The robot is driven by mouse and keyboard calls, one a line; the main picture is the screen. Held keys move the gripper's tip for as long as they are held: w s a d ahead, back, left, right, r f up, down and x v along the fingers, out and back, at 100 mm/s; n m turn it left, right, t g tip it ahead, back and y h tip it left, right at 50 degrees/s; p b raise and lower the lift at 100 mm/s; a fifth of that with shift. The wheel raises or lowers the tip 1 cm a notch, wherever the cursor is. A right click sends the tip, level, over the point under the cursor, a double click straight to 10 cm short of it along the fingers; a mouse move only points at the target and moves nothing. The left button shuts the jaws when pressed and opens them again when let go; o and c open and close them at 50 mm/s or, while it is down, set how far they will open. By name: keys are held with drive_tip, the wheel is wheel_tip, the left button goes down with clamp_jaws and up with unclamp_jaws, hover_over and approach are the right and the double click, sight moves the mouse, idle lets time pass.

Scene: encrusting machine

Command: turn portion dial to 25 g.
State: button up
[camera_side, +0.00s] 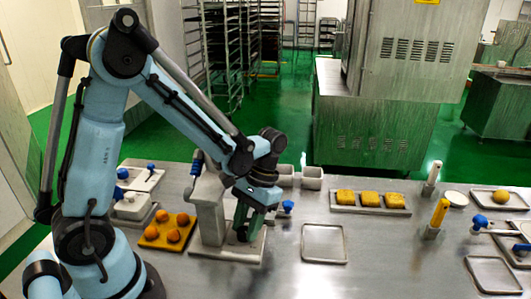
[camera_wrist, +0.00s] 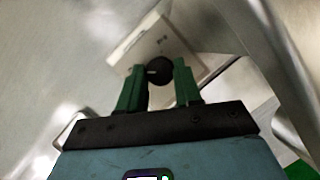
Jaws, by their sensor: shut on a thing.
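The portion dial (camera_wrist: 157,71) is a round black knob with a small pale mark, in the wrist view. It sits between the two green fingers of my gripper (camera_wrist: 158,84), which is shut on it. The numbers around the dial are not readable. In the side view my gripper (camera_side: 247,226) points down just right of the grey encrusting machine (camera_side: 209,208), over its base plate. The dial is mostly hidden by the fingers there.
An orange tray (camera_side: 150,241) with several round balls lies left of the machine. An empty metal tray (camera_side: 324,244) lies to the right. A tray with yellow blocks (camera_side: 370,199) stands behind it. Blue-handled parts (camera_side: 287,206) stand close to the gripper.

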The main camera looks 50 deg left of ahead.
drive_tip(key=o, duration=1)
drive_tip(key=shift+o, duration=0.2)
drive_tip(key=v, duration=1.2)
drive_tip(key=shift+r, duration=0.1)
drive_tip(key=s+m+t, duration=0.1)
drive_tip(key=t, duration=0.3)
drive_tip(key=s+t, duration=0.1)
drive_tip(key=t, duration=0.3)
drive_tip(key=s+m+t, duration=0.1)
drive_tip(key=s+t, duration=0.1)
drive_tip(key=t, duration=0.1)
drive_tip(key=shift+d+r+m+t, duration=0.3)
drive_tip(key=shift+d+t, duration=0.05)
drive_tip(key=shift+t, duration=0.05)
